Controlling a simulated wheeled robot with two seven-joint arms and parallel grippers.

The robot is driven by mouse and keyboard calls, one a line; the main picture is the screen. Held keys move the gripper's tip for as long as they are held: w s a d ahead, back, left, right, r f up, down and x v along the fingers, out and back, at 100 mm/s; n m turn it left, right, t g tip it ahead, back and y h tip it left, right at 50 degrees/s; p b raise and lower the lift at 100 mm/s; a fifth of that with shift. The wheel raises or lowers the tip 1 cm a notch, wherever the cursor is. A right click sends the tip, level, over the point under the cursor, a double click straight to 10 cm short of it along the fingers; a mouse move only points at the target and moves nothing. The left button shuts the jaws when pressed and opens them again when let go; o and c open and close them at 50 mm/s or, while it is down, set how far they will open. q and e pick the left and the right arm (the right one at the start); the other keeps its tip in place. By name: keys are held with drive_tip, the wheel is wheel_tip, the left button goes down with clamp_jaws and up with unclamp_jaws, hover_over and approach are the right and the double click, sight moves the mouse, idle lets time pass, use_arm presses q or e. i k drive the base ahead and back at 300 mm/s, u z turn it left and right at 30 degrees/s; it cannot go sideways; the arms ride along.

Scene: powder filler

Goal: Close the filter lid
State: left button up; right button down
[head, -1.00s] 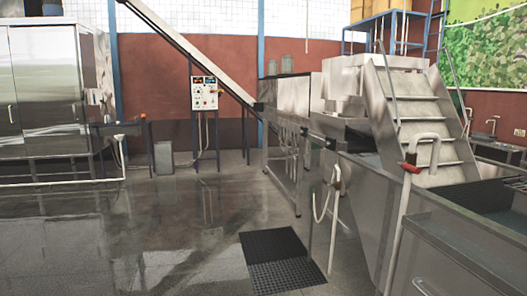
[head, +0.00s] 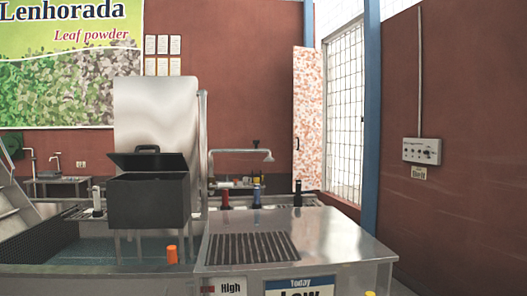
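A dark grey box-shaped filter (head: 148,205) stands on thin legs left of centre in the head view. Its black lid (head: 150,161) with a raised handle (head: 147,149) is tilted up at the back, so the top of the box is open. Neither of my grippers shows in the view, and nothing touches the lid.
A steel counter (head: 335,240) with a dark grate (head: 252,248) stands front right of the filter. An orange cap (head: 172,254) is near its left edge. A tall steel panel (head: 157,105) rises behind the filter. A control box (head: 421,150) hangs on the right wall.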

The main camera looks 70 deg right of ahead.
sight(157, 161)
drive_tip(key=z, duration=0.7)
drive_tip(key=i, duration=0.5)
drive_tip(key=z, duration=0.2)
